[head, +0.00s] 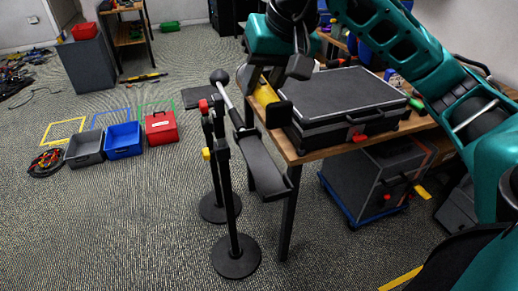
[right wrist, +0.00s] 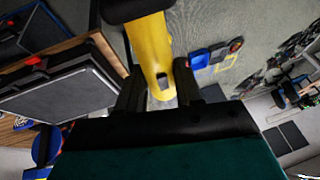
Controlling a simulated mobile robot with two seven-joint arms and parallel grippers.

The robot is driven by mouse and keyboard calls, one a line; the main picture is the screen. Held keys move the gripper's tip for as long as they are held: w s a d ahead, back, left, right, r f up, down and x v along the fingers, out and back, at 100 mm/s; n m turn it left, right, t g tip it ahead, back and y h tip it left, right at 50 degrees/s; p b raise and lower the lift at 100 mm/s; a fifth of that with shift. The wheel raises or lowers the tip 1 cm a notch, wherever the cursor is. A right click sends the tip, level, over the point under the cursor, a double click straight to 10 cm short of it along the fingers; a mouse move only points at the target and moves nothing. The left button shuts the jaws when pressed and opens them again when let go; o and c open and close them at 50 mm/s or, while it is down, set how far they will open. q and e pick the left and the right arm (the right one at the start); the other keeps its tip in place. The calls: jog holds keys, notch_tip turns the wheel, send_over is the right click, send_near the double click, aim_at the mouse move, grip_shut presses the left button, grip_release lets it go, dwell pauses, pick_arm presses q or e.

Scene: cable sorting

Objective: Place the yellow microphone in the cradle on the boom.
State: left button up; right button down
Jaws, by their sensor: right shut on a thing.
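My right gripper (head: 266,98) is shut on the yellow microphone (head: 264,93), above the table's left end. In the right wrist view, the yellow body of the microphone (right wrist: 152,45) stands between the two dark fingers (right wrist: 158,88), with a black part at its far end. The boom (head: 227,98) is a slanted rod with a black ball at its upper end, on a black stand. A long black trough (head: 262,165), which looks like the cradle, slopes down at its lower end. The microphone is apart from the trough, above and behind it. My left gripper is out of view.
A wooden table (head: 302,151) carries a large black case (head: 345,97). Two round stand bases (head: 236,258) rest on the carpet. Grey, blue (head: 124,140) and red (head: 161,127) containers stand at left. A dark wheeled case (head: 375,180) sits beneath the table. The front-left floor is clear.

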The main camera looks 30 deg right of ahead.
notch_tip(320, 180, down, 14)
jog(key=shift+f+b, duration=0.25)
jog(key=shift+b, duration=0.2)
jog(key=c, duration=0.7)
grip_release()
jog(key=shift+f, duration=0.1)
jog(key=shift+c, duration=0.2)
jog(key=shift+r, duration=0.2)
jog(key=a+v, duration=0.1)
jog(key=v, duration=1)
jog(key=shift+s+d+r, duration=0.2)
jog(key=shift+d+r, duration=0.15)
jog(key=shift+d, duration=0.15)
